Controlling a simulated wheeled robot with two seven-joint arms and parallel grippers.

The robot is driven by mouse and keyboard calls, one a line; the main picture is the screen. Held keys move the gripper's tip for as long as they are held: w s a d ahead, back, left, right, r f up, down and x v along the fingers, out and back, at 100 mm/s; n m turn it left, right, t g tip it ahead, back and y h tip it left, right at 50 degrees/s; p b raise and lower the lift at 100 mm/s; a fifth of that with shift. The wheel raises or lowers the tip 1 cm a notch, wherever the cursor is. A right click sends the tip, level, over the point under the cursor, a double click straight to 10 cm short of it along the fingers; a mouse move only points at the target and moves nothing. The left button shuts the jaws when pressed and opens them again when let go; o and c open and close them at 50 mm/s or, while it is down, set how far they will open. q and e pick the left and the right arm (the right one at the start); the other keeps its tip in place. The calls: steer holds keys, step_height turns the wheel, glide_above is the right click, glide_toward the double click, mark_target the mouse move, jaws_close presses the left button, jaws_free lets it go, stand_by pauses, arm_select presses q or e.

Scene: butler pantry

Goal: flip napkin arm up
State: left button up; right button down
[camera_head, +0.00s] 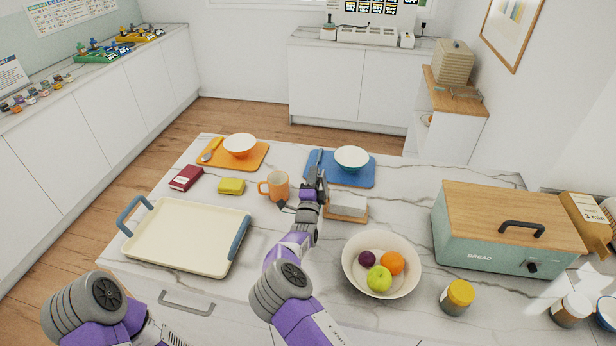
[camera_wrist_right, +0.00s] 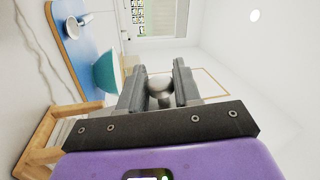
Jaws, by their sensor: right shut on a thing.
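The wooden napkin holder (camera_head: 345,215) stands on the marble counter, with pale napkins (camera_head: 347,204) in it. Part of its wooden frame (camera_wrist_right: 38,140) also shows at the left of the right wrist view. My right gripper (camera_head: 319,172) is just left of and above the holder. In the right wrist view its fingers (camera_wrist_right: 160,88) are shut on a round grey metal knob (camera_wrist_right: 160,84), which looks like the end of the napkin arm. The rest of that arm is hidden behind the gripper. My left gripper is out of view.
An orange mug (camera_head: 277,187) stands close left of my right gripper. A blue board (camera_head: 325,172) with a white and teal bowl (camera_head: 352,158) lies just behind. A fruit bowl (camera_head: 352,277) stands in front right, and a bread box (camera_head: 480,240) further right. A tray (camera_head: 185,240) lies left.

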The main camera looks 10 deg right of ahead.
steer(key=c, duration=0.9)
jaws_free()
steer(key=shift+s, duration=0.1)
steer(key=v, duration=0.7)
steer(key=shift+s+p, duration=0.2)
steer(key=shift+p, duration=0.1)
steer(key=shift+a+f, duration=0.15)
